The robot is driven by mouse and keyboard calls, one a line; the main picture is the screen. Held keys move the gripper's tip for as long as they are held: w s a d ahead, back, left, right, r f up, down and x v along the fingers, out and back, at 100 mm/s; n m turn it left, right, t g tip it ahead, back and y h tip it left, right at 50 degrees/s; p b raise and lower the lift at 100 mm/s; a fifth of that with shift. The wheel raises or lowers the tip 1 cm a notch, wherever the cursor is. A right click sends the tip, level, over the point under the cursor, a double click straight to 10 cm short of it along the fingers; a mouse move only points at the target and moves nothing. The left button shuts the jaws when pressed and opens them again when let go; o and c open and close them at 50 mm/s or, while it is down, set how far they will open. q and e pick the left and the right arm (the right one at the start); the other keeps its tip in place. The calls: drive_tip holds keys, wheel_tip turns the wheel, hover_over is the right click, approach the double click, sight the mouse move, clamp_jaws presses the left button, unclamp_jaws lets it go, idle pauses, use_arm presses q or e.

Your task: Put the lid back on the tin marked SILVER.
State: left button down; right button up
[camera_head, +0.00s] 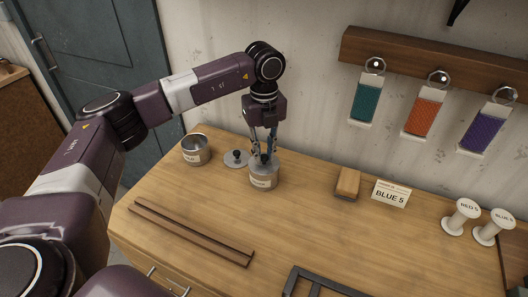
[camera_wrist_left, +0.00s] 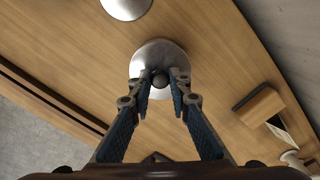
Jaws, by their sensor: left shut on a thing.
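My left gripper (camera_head: 265,157) points down over a labelled tin (camera_head: 263,182) on the workbench. Its fingers are shut on the dark knob of a round metal lid, also seen in the left wrist view (camera_wrist_left: 158,52). The lid is at the top of this tin; I cannot tell whether it is fully seated. A second lid (camera_head: 236,160) with a dark knob lies flat on the bench just left of the tin. An open tin (camera_head: 195,158) stands further left. The tin labels are too small to read surely. My right gripper is not in view.
Two dark strips (camera_head: 190,234) lie near the bench's front left. A wooden block (camera_head: 347,184), a BLUE 5 card (camera_head: 391,194) and white spools (camera_head: 461,217) stand to the right. A dark frame (camera_head: 320,284) lies at the front. The bench (camera_head: 295,228) between is clear.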

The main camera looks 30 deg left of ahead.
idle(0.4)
use_arm(q)
drive_tip(key=c, duration=1.2)
unclamp_jaws()
drive_tip(key=shift+c, duration=0.2)
drive_tip(key=shift+r+p, duration=0.3)
drive_tip(key=shift+r, duration=0.2)
drive_tip(key=shift+r+p, duration=1.95)
drive_tip(key=shift+r, duration=1.1)
drive_tip(key=shift+c, duration=0.6)
